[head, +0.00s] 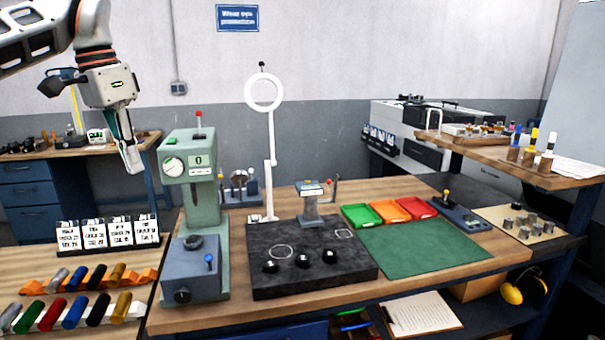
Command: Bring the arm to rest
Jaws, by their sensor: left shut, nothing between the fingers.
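My left gripper (131,158) hangs from my left arm in the upper left of the head view. Its fingers point down, are shut and hold nothing. It is in the air above the row of white label cards (108,232) and left of the green press-like machine (193,220), apart from both. My right gripper is not in view.
A wooden bench (230,319) bears the green machine, a black plate (320,283), a ring lamp (264,92), coloured trays (376,213) and a green mat (425,250). Coloured cylinders (75,312) lie in racks at lower left. A raised shelf (500,160) stands at right.

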